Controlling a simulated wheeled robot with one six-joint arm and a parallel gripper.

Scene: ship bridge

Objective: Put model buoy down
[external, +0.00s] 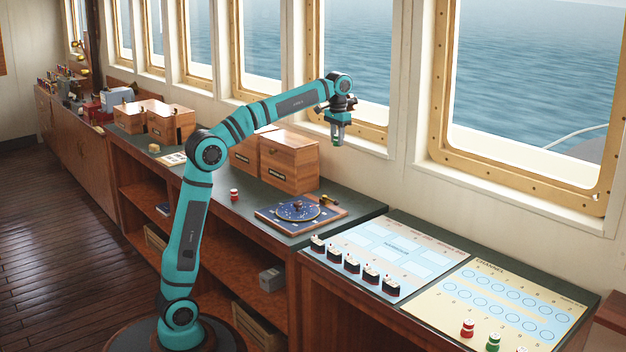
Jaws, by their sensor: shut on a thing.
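My gripper (338,141) is raised well above the counter, near the window wall, and points down. A red model buoy (234,194) stands on the dark green counter, left of the round dial board. A red and white buoy (467,328) and a green and white buoy (492,342) stand on the yellow channel chart (480,301) at the front right. Another buoy is partly cut off by the bottom edge.
A blue chart (384,246) with several small black and white ship models lies left of the channel chart. Wooden boxes (289,162) stand along the windows. The dial board (299,212) lies near the counter's right end. A gap separates the two counters.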

